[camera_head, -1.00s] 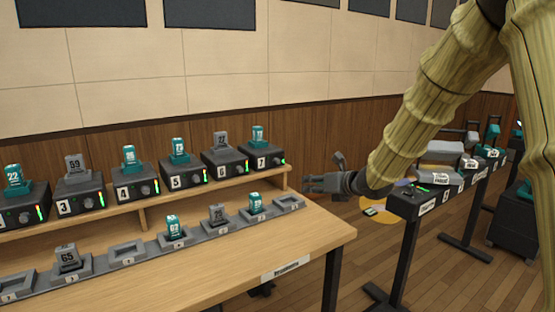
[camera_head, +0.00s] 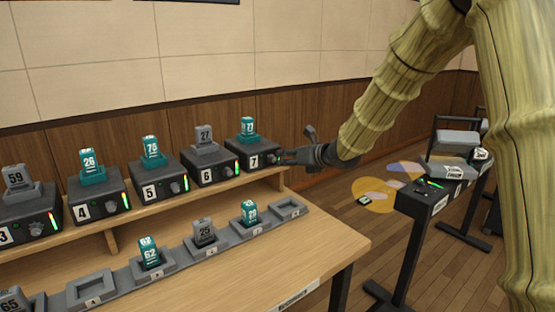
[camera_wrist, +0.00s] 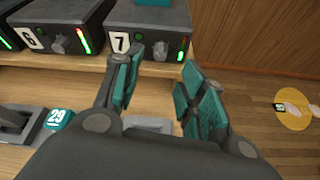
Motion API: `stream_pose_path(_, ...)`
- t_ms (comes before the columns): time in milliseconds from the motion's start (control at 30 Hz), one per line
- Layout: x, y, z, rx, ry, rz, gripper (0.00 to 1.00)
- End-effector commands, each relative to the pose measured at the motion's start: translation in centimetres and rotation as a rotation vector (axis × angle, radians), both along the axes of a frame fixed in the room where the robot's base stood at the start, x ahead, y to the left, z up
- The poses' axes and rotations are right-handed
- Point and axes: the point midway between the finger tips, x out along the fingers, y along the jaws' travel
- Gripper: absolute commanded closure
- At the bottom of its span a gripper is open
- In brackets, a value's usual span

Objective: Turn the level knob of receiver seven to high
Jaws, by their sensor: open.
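Receiver seven (camera_head: 245,158) is a black box marked 7 at the right end of the shelf row, with a teal pack marked 77 docked on top. In the wrist view its front (camera_wrist: 145,20) shows the number, a green light and a level knob (camera_wrist: 161,48) low on the face, between my fingertips in the picture. I cannot read the knob's pointer. My gripper (camera_wrist: 161,65) is open and empty, in front of receiver seven. Contact with the knob cannot be made out.
Receiver six (camera_head: 213,168) stands close on the left, with its knob (camera_wrist: 57,45) beside the number. Below the shelf, a row of charging cradles (camera_head: 290,208) lines the wooden table (camera_head: 260,270). A black stand (camera_head: 425,200) is at the right. Floor is open beyond the table end.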

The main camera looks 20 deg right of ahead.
Motion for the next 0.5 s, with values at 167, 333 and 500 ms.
stream_pose_path(167,2.6,0.8,-1.2,0.002,0.000,-0.002,0.59)
stream_pose_path(333,4.5,1.6,-2.1,0.002,0.000,-0.003,0.59)
stream_pose_path(500,5.6,1.9,-2.5,0.002,-0.001,-0.004,0.59)
